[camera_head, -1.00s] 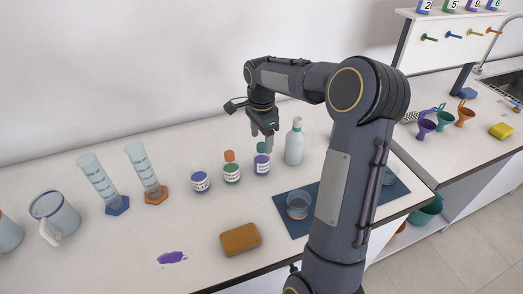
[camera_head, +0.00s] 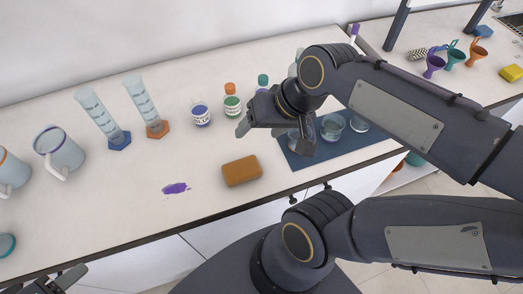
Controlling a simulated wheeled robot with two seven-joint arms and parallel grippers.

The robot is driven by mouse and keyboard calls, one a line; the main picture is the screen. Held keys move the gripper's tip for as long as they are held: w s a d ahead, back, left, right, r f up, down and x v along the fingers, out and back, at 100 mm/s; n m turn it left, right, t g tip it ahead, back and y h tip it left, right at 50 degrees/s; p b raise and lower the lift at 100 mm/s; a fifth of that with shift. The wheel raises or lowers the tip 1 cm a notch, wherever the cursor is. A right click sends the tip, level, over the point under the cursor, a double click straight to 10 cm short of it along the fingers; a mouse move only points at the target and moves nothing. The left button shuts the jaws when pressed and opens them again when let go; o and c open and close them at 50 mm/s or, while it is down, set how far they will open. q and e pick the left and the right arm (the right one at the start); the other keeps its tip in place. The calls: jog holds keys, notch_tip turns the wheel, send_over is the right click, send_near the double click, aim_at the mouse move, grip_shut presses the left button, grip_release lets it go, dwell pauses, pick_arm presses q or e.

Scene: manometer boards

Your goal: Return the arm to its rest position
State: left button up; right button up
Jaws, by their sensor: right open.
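My right arm comes in from the right and is folded. Its gripper (camera_head: 276,136) is open and hangs above the counter, over the left part of the blue mat (camera_head: 290,158). I see nothing between its fingers. A small part of my left gripper (camera_head: 48,280) shows at the bottom left edge; its jaws are cut off, so their state is unclear. Small labelled bottles stand behind the right gripper: a blue-labelled one (camera_head: 201,114), an orange-capped one (camera_head: 231,102) and a teal-capped one (camera_head: 263,81), partly hidden by the gripper.
Two graduated cylinders (camera_head: 103,119) (camera_head: 146,106) and a jug (camera_head: 59,152) stand left. Glass beakers (camera_head: 333,126) stand on the mat. Coloured funnels (camera_head: 454,56) and a yellow sponge (camera_head: 511,72) are far right.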

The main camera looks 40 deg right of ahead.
jog(key=s+a+f+n, duration=0.2)
jog(key=s+a+n, duration=0.1)
jog(key=shift+s+f+t+y, duration=0.3)
jog(key=shift+f+t+y, duration=0.05)
jog(key=shift+t+y, duration=0.05)
